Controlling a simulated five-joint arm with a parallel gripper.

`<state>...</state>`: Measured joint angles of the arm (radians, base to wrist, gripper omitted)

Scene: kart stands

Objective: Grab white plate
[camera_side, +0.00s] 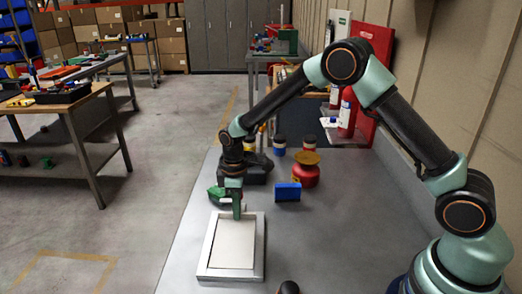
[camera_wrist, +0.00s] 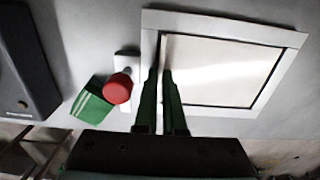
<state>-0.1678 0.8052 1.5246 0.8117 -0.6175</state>
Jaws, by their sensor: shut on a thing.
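The white plate (camera_side: 234,245) lies flat in a pale square frame (camera_side: 259,250) on the grey bench. In the wrist view, the plate (camera_wrist: 220,75) shows a bright sheen and a dark line along part of its border inside the frame (camera_wrist: 225,20). My gripper (camera_side: 237,214) points down at the far edge of the plate in the side view. In the wrist view, my gripper's (camera_wrist: 160,72) two green fingers are close together at the plate's left edge, shut on it. The exact contact between the fingertips is too small to see.
A green object (camera_wrist: 92,108) and a red knob (camera_wrist: 118,88) sit left of the fingers in the wrist view. A blue block (camera_side: 287,192) and a red container (camera_side: 305,171) stand right of my gripper on the bench. The bench right of the frame is mostly clear.

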